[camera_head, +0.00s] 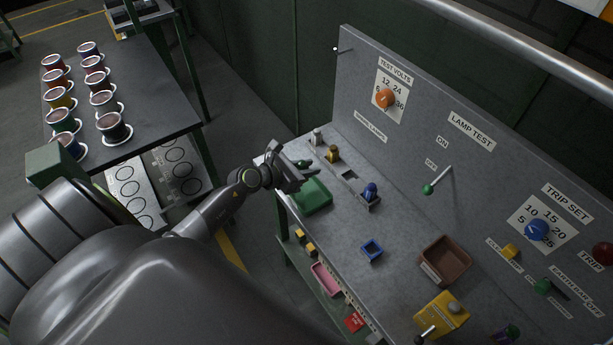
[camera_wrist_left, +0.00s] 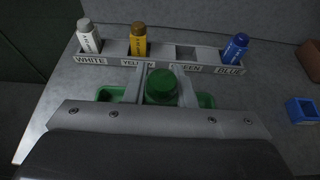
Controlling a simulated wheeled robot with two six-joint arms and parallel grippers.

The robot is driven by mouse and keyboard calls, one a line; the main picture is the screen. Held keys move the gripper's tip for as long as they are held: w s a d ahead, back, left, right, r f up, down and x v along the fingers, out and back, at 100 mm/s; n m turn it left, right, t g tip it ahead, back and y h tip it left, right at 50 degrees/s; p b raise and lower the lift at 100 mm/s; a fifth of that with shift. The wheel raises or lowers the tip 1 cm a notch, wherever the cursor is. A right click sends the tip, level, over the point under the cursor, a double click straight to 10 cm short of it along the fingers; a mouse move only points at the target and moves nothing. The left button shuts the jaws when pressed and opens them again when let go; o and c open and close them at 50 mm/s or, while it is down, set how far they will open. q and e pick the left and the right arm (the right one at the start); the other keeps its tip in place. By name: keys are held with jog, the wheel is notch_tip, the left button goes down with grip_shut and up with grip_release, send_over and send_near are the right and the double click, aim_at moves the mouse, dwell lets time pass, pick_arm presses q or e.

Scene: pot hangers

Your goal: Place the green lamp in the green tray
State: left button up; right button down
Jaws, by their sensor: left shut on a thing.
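The green lamp (camera_wrist_left: 163,88) is between the fingers of my left gripper (camera_wrist_left: 163,82), which is shut on it. In the head view the lamp (camera_head: 304,163) shows as a small dark green piece at the tip of my left gripper (camera_head: 297,168). The green tray (camera_head: 313,196) lies on the bench top just below the gripper in the picture. In the wrist view, parts of the tray (camera_wrist_left: 206,101) show on both sides of the lamp, behind and under the fingers. The gripper hides the rest. My right gripper is not in view.
A labelled rack (camera_wrist_left: 110,55) holds a white lamp (camera_wrist_left: 88,36), a yellow lamp (camera_wrist_left: 138,40) and a blue lamp (camera_wrist_left: 235,47). Its green slot is empty. A small blue tray (camera_head: 372,250) and a brown bin (camera_head: 445,260) stand to the right. An upright panel (camera_head: 470,160) backs the bench.

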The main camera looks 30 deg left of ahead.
aim_at(307, 186)
pick_arm(q)
notch_tip(307, 186, down, 3)
jog(key=shift+f+b, duration=0.2)
jog(key=shift+b, duration=0.3)
jog(key=shift+f, duration=0.35)
jog(key=shift+f+b, duration=0.2)
jog(key=shift+b, duration=0.1)
jog(key=o, duration=1)
jog(key=shift+r, duration=0.1)
jog(key=shift+r, duration=0.1)
